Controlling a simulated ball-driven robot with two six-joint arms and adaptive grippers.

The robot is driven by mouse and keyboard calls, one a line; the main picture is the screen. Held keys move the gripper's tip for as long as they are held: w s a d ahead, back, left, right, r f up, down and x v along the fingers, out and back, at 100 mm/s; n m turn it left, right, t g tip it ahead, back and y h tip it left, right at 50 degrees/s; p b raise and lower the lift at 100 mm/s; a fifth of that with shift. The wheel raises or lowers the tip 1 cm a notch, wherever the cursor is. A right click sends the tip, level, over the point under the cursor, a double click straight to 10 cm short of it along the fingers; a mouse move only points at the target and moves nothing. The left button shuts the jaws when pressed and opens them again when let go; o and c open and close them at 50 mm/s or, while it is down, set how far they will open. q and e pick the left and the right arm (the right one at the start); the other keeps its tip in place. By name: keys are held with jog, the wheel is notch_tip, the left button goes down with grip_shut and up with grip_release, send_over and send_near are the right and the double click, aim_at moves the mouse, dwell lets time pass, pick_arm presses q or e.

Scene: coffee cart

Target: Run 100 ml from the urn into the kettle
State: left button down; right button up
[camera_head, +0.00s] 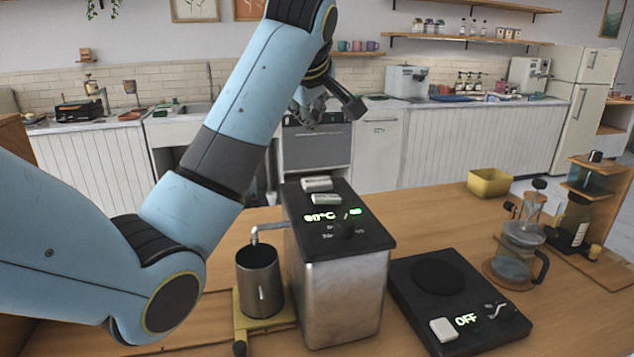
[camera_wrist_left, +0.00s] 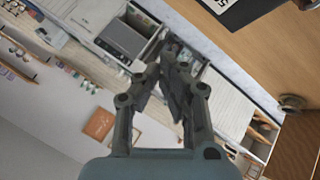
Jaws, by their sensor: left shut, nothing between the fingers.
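The urn (camera_head: 345,295) is a steel box with a black top, standing on the wooden counter. Its top has two pale buttons (camera_head: 325,199), a dark knob (camera_head: 343,231) and a lit green display whose number I cannot read surely. A thin spout (camera_head: 268,229) comes out of its left side and bends down over an open steel vessel, apparently the kettle (camera_head: 260,287), upright on a yellow stand (camera_head: 268,323). I cannot see inside it or any flow. My left gripper (camera_head: 320,112) is shut and empty, raised above and beyond the urn; its fingers also show in the wrist view (camera_wrist_left: 168,72).
A glass press (camera_head: 517,255) stands on a round wooden mat further right. My left arm covers the counter's left part.

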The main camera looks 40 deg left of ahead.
aim_at(313, 180)
pick_arm(q)
notch_tip(313, 180, down, 6)
jog(key=b, duration=0.6)
jog(key=shift+b, duration=0.4)
jog(key=shift+s+f, duration=0.1)
jog(key=shift+f, duration=0.3)
jog(key=shift+f+b, duration=0.35)
jog(key=shift+f, duration=0.45)
pick_arm(e)
notch_tip(313, 180, down, 8)
jog(key=shift+w+a, duration=0.35)
jog(key=shift+w, duration=0.15)
jog(key=shift+a, duration=0.3)
pick_arm(q)
jog(key=shift+f, duration=0.2)
pick_arm(e)
jog(key=shift+r, duration=0.2)
